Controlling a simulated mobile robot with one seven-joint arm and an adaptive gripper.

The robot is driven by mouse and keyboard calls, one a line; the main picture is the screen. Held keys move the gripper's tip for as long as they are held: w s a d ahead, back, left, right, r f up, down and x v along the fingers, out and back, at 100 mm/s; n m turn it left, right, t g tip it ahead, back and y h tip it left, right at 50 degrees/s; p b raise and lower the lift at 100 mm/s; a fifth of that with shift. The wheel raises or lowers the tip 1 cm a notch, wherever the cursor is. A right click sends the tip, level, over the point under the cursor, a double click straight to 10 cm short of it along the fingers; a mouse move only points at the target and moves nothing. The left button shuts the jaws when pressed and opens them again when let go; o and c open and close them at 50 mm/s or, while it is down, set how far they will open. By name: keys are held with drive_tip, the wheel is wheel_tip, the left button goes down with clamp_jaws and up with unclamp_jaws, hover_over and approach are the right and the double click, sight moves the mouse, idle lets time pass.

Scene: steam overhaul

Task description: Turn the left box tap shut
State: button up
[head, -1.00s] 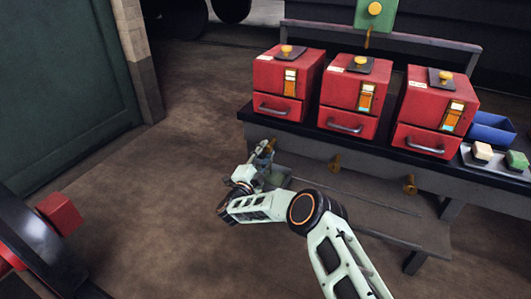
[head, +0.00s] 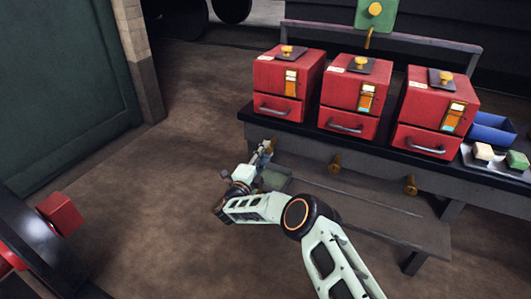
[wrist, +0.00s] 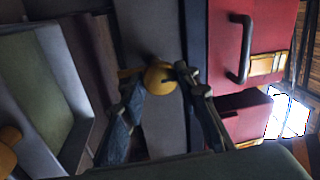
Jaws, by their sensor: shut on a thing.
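The left box tap (wrist: 160,79) is a brass-yellow knob with a lever on the bench front, seen in the wrist view between my fingers. My gripper (wrist: 163,84) is shut on it, with one dark finger on each side. In the head view my gripper (head: 267,148) reaches the bench front below the left red box (head: 280,78) and largely hides that tap. The middle tap (head: 335,163) and the right tap (head: 410,185) stick out from the same bench front, apart from my gripper.
The middle box (head: 350,92) and right box (head: 432,105) stand on the bench (head: 385,155). A blue bin (head: 492,130) and a tray with a pale block (head: 483,151) and a green block (head: 516,160) lie at the right. A lower shelf (head: 360,205) runs under the bench. Floor at left is open.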

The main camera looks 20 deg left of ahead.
drive_tip(key=o, duration=1.2)
drive_tip(key=shift+c, duration=0.2)
drive_tip(key=shift+s, duration=0.1)
drive_tip(key=s+a+f, duration=0.1)
drive_tip(key=s, duration=1)
drive_tip(key=shift+s+f, duration=0.35)
drive_tip(key=shift+r, duration=0.1)
